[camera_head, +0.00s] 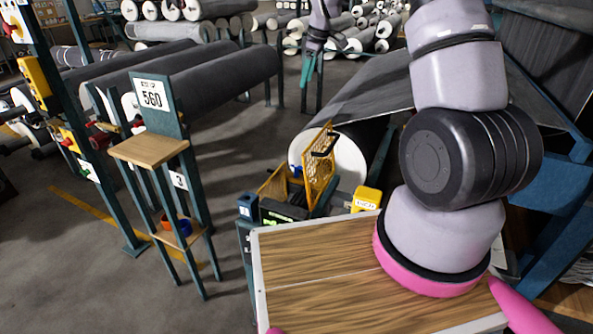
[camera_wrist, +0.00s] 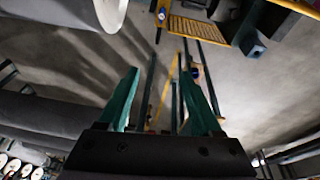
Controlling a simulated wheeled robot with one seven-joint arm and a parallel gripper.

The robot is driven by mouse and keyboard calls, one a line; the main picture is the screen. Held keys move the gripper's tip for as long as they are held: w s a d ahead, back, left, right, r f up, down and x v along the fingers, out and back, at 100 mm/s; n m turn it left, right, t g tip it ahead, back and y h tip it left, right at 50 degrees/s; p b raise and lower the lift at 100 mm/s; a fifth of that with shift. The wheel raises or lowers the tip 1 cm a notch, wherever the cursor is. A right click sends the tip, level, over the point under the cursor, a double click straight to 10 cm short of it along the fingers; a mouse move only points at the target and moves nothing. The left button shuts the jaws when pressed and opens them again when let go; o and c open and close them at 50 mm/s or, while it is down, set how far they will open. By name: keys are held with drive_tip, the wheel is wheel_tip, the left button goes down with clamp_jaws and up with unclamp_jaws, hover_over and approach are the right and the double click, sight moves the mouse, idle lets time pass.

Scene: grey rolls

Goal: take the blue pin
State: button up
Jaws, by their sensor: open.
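I cannot identify the blue pin for certain. In the head view a small blue piece (camera_head: 298,172) shows inside the yellow mesh-sided cart, partly hidden and too small to make out. In the wrist view a small round blue spot (camera_wrist: 162,14) shows near the top, beside yellow mesh (camera_wrist: 200,29). My gripper (camera_head: 309,70) has teal fingers and hangs at the top middle of the head view, over the far part of the hall.
A yellow cart (camera_head: 320,165) stands before a large grey roll (camera_head: 340,158). Grey rolls fill the back. Floor between is clear.

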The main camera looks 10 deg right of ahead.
sight(297, 165)
drive_tip(key=w+f+n, duration=0.1)
drive_tip(key=f+n, duration=0.1)
drive_tip(key=f, duration=0.9)
drive_tip(key=w+a+f+n+g, duration=0.1)
drive_tip(key=w+f+n, duration=0.1)
drive_tip(key=f, duration=0.9)
drive_tip(key=w+a+f+n+g, duration=0.1)
drive_tip(key=f+n, duration=0.2)
drive_tip(key=f, duration=0.9)
drive_tip(key=shift+w+n, duration=0.2)
drive_tip(key=shift+n, duration=0.2)
drive_tip(key=f, duration=0.5)
drive_tip(key=shift+s+a+f, duration=0.15)
drive_tip(key=shift+a+f, duration=0.1)
clamp_jaws()
